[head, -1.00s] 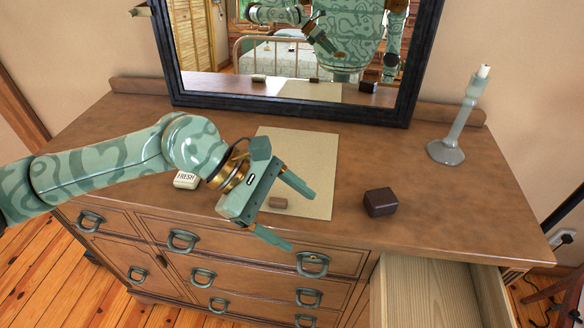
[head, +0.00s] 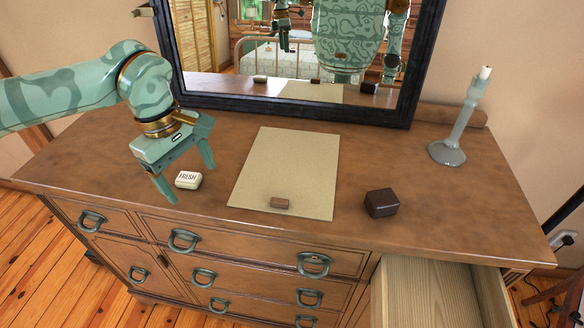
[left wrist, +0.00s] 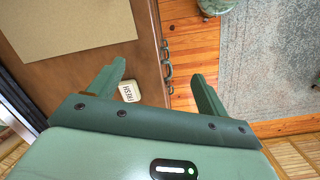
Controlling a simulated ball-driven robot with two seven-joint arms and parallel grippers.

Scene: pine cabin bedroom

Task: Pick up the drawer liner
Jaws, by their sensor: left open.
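The drawer liner, a flat beige sheet (head: 285,165), lies on the dresser top below the mirror. A small brown block (head: 280,203) rests on it near its front edge. The liner also shows at the upper left of the left wrist view (left wrist: 60,22). My left gripper (head: 189,184) is open and empty, left of the liner and apart from it. Its fingers are on either side of a small white "FRESH" block (head: 187,180) in the head view. In the left wrist view that block (left wrist: 129,92) shows beside one finger. My right gripper is not directly in view.
A dark brown box (head: 381,203) sits right of the liner, and a candlestick (head: 455,125) stands farther right. The dark-framed mirror (head: 290,110) stands behind. An open drawer (head: 428,290) juts out at the lower right. The dresser top (head: 110,165) is bare at left.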

